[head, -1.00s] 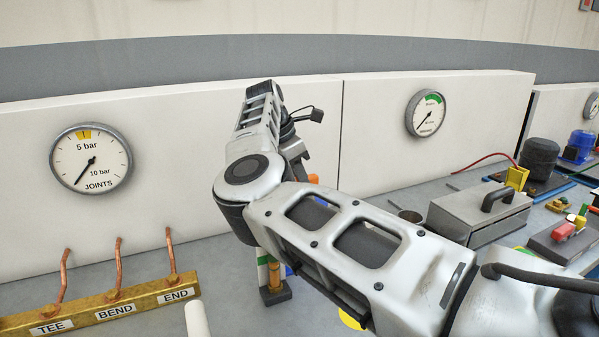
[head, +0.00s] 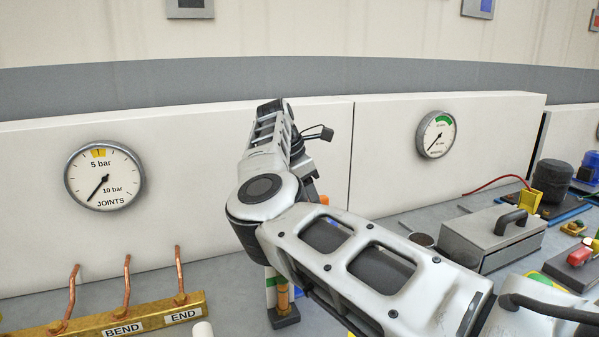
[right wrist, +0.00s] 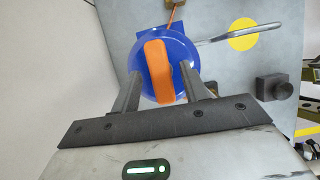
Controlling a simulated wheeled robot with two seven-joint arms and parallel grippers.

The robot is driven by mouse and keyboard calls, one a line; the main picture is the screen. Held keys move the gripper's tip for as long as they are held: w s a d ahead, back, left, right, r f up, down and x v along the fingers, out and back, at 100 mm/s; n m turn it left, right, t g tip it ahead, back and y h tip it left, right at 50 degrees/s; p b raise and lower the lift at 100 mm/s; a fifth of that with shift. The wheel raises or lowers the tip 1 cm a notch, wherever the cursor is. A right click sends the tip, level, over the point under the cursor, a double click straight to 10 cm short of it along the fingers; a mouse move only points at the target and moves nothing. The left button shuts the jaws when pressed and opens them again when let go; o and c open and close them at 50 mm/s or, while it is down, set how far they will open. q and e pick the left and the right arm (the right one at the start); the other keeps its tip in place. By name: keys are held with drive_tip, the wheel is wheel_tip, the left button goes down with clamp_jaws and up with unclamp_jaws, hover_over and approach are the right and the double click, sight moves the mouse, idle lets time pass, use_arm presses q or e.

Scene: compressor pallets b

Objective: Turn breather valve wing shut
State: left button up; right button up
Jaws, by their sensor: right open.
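The breather valve shows in the right wrist view as a round blue body (right wrist: 183,57) with an orange wing (right wrist: 158,62) across its top. The wing runs nearly up and down in that picture. My right gripper (right wrist: 160,84) is open, with one finger on each side of the wing's near end. I cannot tell whether either finger touches it. In the head view my right arm hides most of the valve; only a small orange bit shows beside the wrist. My left gripper is not in view.
A brass bar (head: 150,315) with copper pipes stands at the front left. Two dial gauges (head: 104,175) (head: 436,134) are on the white back panel. A grey box with a black handle (head: 490,240) stands right of my arm. A yellow disc (right wrist: 243,34) lies near the valve.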

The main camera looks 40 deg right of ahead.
drive_tip(key=v, duration=0.7)
drive_tip(key=shift+w+r+b, duration=0.1)
drive_tip(key=shift+r+b, duration=0.2)
drive_tip(key=shift+r, duration=0.05)
use_arm(q)
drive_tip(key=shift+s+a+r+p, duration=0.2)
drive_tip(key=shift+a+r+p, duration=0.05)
drive_tip(key=shift+p, duration=0.9)
use_arm(e)
drive_tip(key=s+v, duration=0.1)
drive_tip(key=v, duration=0.6)
drive_tip(key=shift+w+a+r, duration=0.2)
drive_tip(key=shift+w+r, duration=0.15)
drive_tip(key=shift+w, duration=0.15)
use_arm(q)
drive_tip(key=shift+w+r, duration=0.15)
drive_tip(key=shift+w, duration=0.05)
use_arm(e)
drive_tip(key=shift+f, duration=0.1)
